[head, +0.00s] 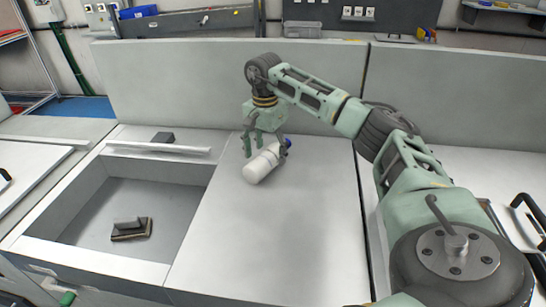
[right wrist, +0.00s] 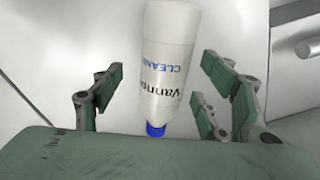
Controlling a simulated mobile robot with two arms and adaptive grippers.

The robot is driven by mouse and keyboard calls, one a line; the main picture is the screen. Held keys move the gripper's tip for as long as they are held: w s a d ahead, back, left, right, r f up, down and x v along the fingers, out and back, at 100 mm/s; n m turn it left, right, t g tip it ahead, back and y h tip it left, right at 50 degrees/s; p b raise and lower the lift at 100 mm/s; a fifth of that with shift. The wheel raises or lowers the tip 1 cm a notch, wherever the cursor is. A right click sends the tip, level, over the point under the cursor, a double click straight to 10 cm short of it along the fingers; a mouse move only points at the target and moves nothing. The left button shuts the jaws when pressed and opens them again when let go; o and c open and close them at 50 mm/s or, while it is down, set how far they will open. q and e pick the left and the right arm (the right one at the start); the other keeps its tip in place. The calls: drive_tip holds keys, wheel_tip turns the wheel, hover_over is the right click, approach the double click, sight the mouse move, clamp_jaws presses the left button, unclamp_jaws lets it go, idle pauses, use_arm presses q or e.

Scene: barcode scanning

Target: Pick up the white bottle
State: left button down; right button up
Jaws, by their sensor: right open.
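The white bottle (head: 262,165) lies on its side on the light counter, its blue cap toward the back right. In the right wrist view the bottle (right wrist: 168,60) shows printed text and its blue cap (right wrist: 156,130) points toward my gripper. My right gripper (head: 265,148) is open, low over the bottle near the cap end. In the right wrist view the fingers of my right gripper (right wrist: 155,100) stand on both sides of the bottle, with gaps on each side; contact is not visible. My left gripper is not in view.
A sunken grey bin (head: 190,205) lies left of the bottle, with a small dark object (head: 132,228) on its floor. A small dark block (head: 163,137) sits on the counter behind the bin. A tall grey panel (head: 180,85) stands behind. The counter in front of the bottle is clear.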

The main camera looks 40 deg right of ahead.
wheel_tip(320, 180, down, 3)
drive_tip(key=shift+w+r, duration=0.1)
drive_tip(key=shift+r, duration=0.1)
drive_tip(key=shift+c, duration=0.6)
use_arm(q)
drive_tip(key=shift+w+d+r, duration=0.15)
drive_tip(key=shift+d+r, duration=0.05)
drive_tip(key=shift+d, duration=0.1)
use_arm(e)
drive_tip(key=c, duration=1.2)
drive_tip(key=shift+r, duration=0.15)
